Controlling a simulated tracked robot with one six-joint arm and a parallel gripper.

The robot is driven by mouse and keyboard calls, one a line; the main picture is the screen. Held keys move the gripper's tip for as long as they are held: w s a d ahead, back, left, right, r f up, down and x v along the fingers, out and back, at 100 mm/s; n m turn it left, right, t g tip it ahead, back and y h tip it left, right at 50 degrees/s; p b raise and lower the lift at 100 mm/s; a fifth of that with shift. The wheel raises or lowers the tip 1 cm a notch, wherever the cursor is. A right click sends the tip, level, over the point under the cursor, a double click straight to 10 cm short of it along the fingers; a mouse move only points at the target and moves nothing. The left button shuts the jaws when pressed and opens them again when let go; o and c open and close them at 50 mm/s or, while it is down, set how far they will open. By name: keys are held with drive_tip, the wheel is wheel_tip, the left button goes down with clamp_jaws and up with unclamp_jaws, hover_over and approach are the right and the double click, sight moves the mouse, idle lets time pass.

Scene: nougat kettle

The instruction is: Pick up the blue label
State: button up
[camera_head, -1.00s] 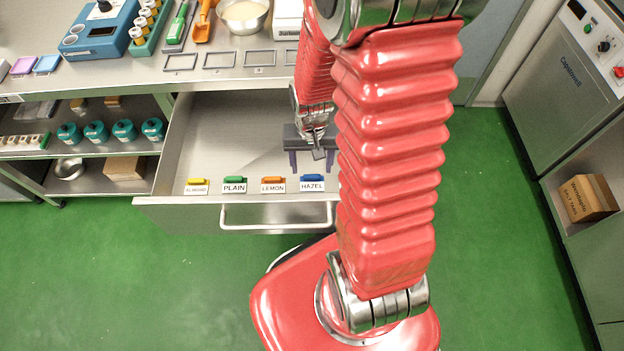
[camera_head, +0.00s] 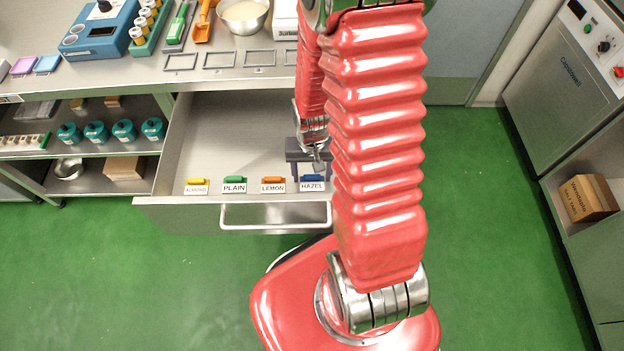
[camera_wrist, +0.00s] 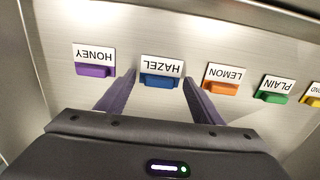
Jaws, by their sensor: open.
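In the wrist view the blue label (camera_wrist: 161,72) appears upside down, between the tips of my two dark fingers. My gripper (camera_head: 306,166) is open and just behind the label in the head view. In the wrist view my gripper (camera_wrist: 160,82) has one finger on each side of the blue grip, with small gaps. I cannot tell the exact height of the fingertips over the drawer floor.
The purple HONEY label (camera_wrist: 94,64) and orange LEMON label (camera_wrist: 224,80) flank the blue one. The green PLAIN label (camera_head: 234,184) and yellow label (camera_head: 196,186) lie farther left. The drawer's front wall (camera_head: 180,215) is close; the drawer floor (camera_head: 228,130) behind is clear.

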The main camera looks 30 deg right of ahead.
sight(312, 178)
drive_tip(key=shift+f, duration=0.35)
idle(0.3)
drive_tip(key=c, duration=1.1)
drive_tip(key=shift+r, duration=0.2)
drive_tip(key=shift+r, duration=4.85)
drive_tip(key=w+a+r+n, duration=0.2)
drive_tip(key=w+a, duration=0.1)
drive_tip(key=w, duration=0.4)
drive_tip(key=w+a+r+n, duration=0.2)
drive_tip(key=w+a+r, duration=0.1)
drive_tip(key=w, duration=0.4)
drive_tip(key=w+a+r+n, duration=0.2)
drive_tip(key=w+a, duration=0.2)
drive_tip(key=w, duration=0.2)
drive_tip(key=shift+w+r, duration=0.2)
drive_tip(key=shift+w, duration=0.2)
